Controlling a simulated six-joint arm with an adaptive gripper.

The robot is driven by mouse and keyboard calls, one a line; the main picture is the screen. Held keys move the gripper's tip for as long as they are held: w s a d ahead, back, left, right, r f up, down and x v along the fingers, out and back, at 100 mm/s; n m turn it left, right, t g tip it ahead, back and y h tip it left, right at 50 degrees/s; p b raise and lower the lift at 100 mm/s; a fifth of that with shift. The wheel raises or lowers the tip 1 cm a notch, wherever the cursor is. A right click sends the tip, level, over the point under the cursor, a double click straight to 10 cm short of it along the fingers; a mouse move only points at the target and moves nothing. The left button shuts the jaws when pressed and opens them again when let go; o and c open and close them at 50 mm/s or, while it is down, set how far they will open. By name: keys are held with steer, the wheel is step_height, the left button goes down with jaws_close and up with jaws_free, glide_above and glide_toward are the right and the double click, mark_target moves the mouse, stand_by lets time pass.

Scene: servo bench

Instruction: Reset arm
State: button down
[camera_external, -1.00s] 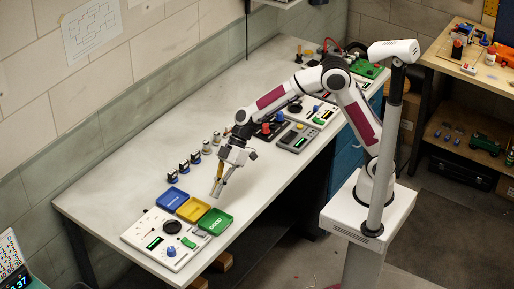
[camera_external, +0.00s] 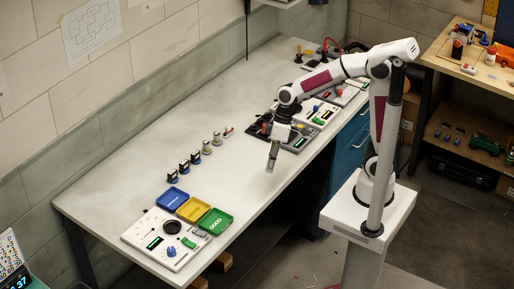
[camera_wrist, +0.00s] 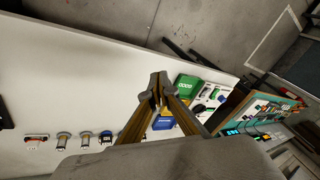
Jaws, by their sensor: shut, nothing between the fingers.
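My gripper (camera_external: 271,166) is shut and empty, pointing down above the bench near its front edge in the external view. Its fingers meet in the wrist view (camera_wrist: 158,84). My arm reaches out from its pedestal at the right, with the elbow raised. The white bench (camera_external: 200,115) lies under the gripper. The gripper is to the right of the trays and apart from them.
Blue (camera_external: 172,198), yellow (camera_external: 193,208) and green (camera_external: 216,221) trays stand at the left end, beside a white panel (camera_external: 165,240). Several small servos and cylinders (camera_external: 206,147) stand in a row along the bench. Instrument panels (camera_external: 298,138) lie behind the gripper.

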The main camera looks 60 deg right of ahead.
steer(key=s+d+r+m+t+h, duration=0.1)
steer(key=s+d+r+m, duration=0.1)
steer(key=d, duration=0.5)
steer(key=s+d+r+m+t+h, duration=0.1)
steer(key=s+d+r+m+t, duration=0.1)
steer(key=d, duration=0.6)
steer(key=s+d+r+m+t+h, duration=0.2)
steer(key=s+d, duration=0.3)
steer(key=d, duration=0.3)
steer(key=shift+s+d+r+m, duration=0.15)
steer(key=shift+s+r+m, duration=0.2)
steer(key=shift+r, duration=0.4)
steer(key=c, duration=2.8)
jaws_free()
